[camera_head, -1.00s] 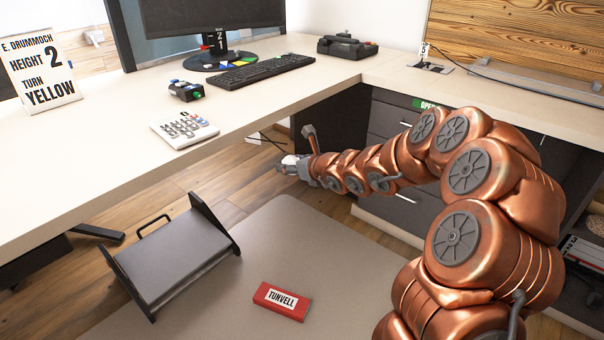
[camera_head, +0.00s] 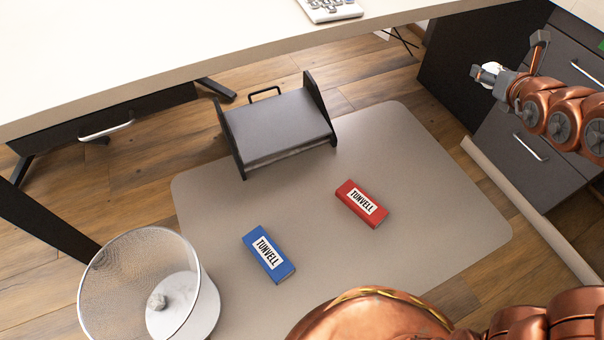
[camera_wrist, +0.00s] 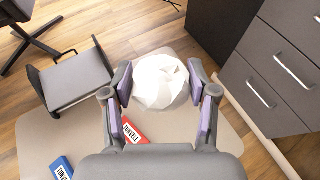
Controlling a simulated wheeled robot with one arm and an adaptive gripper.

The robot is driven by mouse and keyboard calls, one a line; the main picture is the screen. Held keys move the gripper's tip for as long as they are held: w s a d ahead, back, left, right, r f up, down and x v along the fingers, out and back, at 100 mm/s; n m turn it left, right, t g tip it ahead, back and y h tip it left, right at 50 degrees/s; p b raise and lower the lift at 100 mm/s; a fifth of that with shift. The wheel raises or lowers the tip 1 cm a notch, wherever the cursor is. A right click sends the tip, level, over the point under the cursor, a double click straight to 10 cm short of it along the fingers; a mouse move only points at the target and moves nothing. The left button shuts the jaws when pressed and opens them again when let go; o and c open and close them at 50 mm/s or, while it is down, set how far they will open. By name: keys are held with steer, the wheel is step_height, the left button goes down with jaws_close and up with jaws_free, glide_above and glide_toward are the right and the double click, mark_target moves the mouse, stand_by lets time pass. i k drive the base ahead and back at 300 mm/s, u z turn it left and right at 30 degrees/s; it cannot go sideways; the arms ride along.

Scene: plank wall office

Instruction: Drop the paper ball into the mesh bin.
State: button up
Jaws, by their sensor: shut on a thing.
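A white crumpled paper ball (camera_wrist: 160,82) is between the fingers of my gripper (camera_wrist: 163,88) in the wrist view, and the gripper is shut on it. In the head view my gripper (camera_head: 487,74) is at the upper right, in front of the dark drawers, with a bit of the white ball showing at its tip. The mesh bin (camera_head: 92,290) stands on the floor at the lower left, open at the top. The gripper is far to the right of the bin and higher than the desk's underside.
A grey floor mat (camera_head: 430,190) carries a blue TUNVELL box (camera_head: 269,254), a red TUNVELL box (camera_head: 361,204) and a black footrest (camera_head: 275,125). The desk (camera_head: 150,60) runs across the top, with a drawer unit (camera_head: 530,150) at right.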

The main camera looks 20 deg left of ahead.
mark_target(171, 288)
steer(key=z, duration=0.8)
steer(key=k, duration=1.45)
steer(key=u, duration=3.05)
